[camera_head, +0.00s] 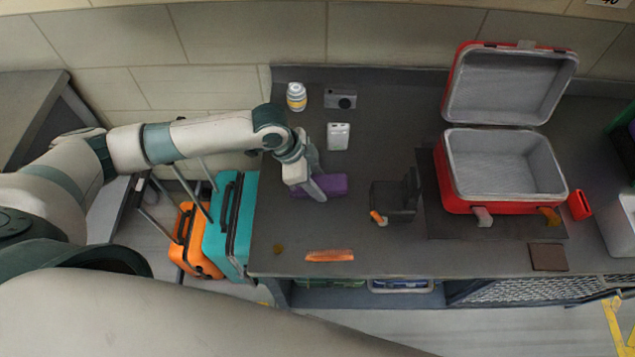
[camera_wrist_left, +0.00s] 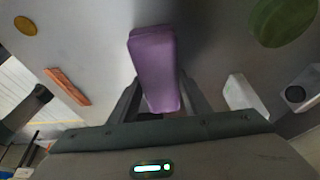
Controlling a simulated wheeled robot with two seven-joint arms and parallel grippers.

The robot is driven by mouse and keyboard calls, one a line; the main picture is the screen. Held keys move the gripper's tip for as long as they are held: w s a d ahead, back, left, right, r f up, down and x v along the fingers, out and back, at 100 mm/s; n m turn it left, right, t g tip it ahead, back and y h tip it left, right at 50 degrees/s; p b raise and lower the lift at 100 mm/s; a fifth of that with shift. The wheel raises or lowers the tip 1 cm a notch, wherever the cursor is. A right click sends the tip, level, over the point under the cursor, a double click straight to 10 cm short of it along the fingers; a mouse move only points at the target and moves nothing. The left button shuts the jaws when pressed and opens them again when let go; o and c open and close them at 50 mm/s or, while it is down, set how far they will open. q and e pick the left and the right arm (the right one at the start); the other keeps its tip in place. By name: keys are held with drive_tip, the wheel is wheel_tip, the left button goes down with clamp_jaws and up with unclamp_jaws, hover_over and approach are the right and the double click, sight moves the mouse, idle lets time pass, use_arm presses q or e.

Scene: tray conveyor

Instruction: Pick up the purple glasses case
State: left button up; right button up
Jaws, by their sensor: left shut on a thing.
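The purple glasses case (camera_head: 331,184) is at the left part of the dark counter in the head view. My left gripper (camera_head: 317,186) is over its left end and partly hides it. In the left wrist view the purple glasses case (camera_wrist_left: 154,62) sits between the two fingers of my left gripper (camera_wrist_left: 160,100), which are shut on its near end. I cannot tell whether the case is lifted off the counter. My right gripper is not in view.
An open red case (camera_head: 455,180) stands at the right on a dark mat. A camera (camera_head: 340,99), a bottle (camera_head: 296,97) and a white box (camera_head: 338,136) are behind the gripper. An orange comb (camera_head: 329,256) lies near the front edge. A dark holder (camera_head: 393,200) stands right of the glasses case.

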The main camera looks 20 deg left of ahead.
sight(317, 182)
use_arm(q)
wheel_tip(317, 182, up, 8)
drive_tip(key=shift+w+r+b, duration=0.1)
drive_tip(key=shift+r+b, duration=0.1)
drive_tip(key=shift+b, duration=0.85)
drive_tip(key=shift+r, duration=0.6)
